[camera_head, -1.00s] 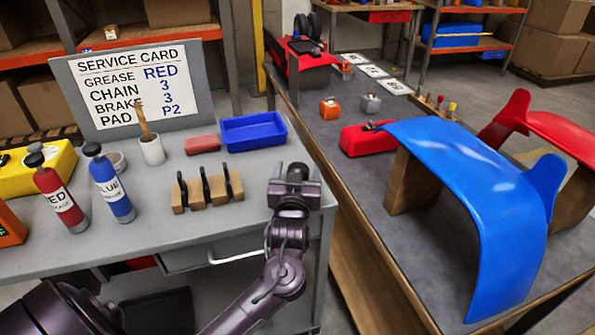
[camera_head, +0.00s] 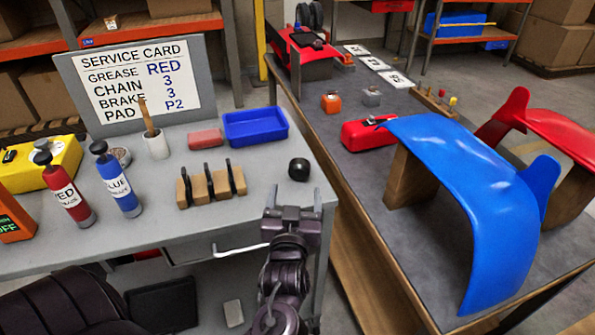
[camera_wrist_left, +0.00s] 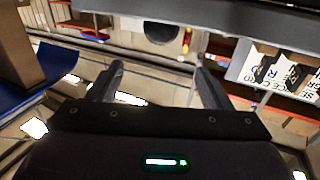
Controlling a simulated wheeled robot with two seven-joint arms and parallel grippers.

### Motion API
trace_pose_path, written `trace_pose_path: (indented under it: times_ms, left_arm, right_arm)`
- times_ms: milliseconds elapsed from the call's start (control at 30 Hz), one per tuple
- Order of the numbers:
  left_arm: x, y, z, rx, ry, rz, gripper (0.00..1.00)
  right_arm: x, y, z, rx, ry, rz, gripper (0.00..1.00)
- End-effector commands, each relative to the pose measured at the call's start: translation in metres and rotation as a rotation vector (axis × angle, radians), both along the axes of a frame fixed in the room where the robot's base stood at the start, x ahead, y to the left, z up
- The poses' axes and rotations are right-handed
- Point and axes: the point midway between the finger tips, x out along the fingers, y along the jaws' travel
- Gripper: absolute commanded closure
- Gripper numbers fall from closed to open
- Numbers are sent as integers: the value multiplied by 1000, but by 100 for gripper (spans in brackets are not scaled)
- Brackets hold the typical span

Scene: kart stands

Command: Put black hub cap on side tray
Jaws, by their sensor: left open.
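The black hub cap (camera_head: 299,169) is a small dark rounded piece near the right end of the grey bench top (camera_head: 240,208), right of the brake pads. My left gripper (camera_head: 294,194) is open and empty. Its two fingers are just on the near side of the cap, with a gap visible between them and it. A blue tray (camera_head: 255,126) lies behind the cap, to its left, and looks empty. In the left wrist view the open fingers (camera_wrist_left: 157,82) have nothing between them; a dark round shape shows beyond them. My right gripper is not in view.
The service card (camera_head: 137,82) is behind. Right, a second table carries a blue fender (camera_head: 470,190) and a red box (camera_head: 368,134).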

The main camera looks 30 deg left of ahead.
Motion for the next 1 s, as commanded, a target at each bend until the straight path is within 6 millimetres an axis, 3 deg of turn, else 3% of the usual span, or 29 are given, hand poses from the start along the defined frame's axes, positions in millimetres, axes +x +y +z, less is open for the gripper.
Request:
trace_pose_path:
  times_ms: [33, 200, 367, 1000]
  left_arm:
    - [3, 2, 16, -2, 7, 7, 27]
    - [8, 4, 10, -10, 10, 1, 27]
    - [13, 5, 2, -17, 8, -6, 27]
    - [78, 40, -1, -15, 8, -8, 27]
  right_arm:
    - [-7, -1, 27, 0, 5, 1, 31]
    - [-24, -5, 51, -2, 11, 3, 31]
    - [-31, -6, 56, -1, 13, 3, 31]
    - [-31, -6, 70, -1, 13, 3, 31]
